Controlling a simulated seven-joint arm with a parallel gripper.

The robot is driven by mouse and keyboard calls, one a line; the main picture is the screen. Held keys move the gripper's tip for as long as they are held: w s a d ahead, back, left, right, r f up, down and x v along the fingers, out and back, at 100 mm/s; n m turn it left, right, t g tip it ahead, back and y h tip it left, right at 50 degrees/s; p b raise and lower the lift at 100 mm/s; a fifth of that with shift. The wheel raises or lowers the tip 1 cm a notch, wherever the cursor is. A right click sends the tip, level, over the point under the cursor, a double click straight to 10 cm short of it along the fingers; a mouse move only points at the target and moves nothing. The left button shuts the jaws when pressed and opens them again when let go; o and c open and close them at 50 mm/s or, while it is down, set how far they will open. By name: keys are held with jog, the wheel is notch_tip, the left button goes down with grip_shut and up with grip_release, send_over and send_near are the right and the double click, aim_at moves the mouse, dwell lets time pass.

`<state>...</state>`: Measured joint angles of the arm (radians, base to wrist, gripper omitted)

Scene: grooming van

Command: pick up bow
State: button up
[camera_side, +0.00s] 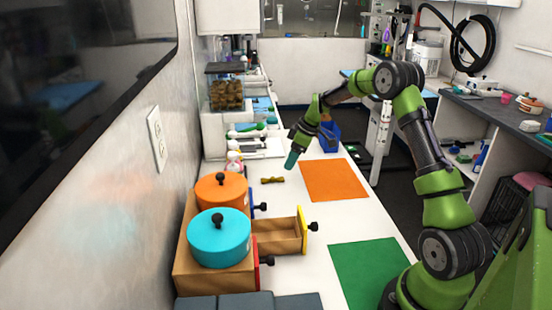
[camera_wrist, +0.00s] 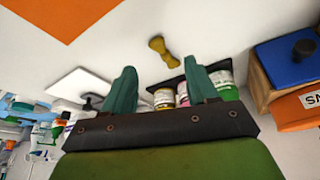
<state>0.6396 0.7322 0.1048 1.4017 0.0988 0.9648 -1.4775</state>
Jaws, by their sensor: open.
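A small yellow-brown bow (camera_side: 272,180) lies on the white counter, between the orange pot and the orange mat in the side view. In the wrist view the bow (camera_wrist: 163,48) lies flat on the white surface, ahead of the fingertips and between their lines. My gripper (camera_side: 291,160) is above the counter, up and to the right of the bow in the side view. Its two teal fingers are apart in the wrist view (camera_wrist: 160,78), with nothing held between them.
An orange mat (camera_side: 333,180) and a green mat (camera_side: 368,270) lie on the counter. A wooden drawer box (camera_side: 185,262) carries an orange pot (camera_side: 221,194) and a turquoise pot (camera_side: 219,240); one drawer (camera_side: 279,236) is open. Bottles and jars (camera_wrist: 165,98) stand near the bow.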

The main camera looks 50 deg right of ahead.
aim_at(282, 178)
jog(key=x, duration=0.7)
jog(key=shift+w+d+f, duration=0.15)
jog(key=shift+d, duration=0.05)
jog(key=shift+c, duration=0.2)
grip_shut()
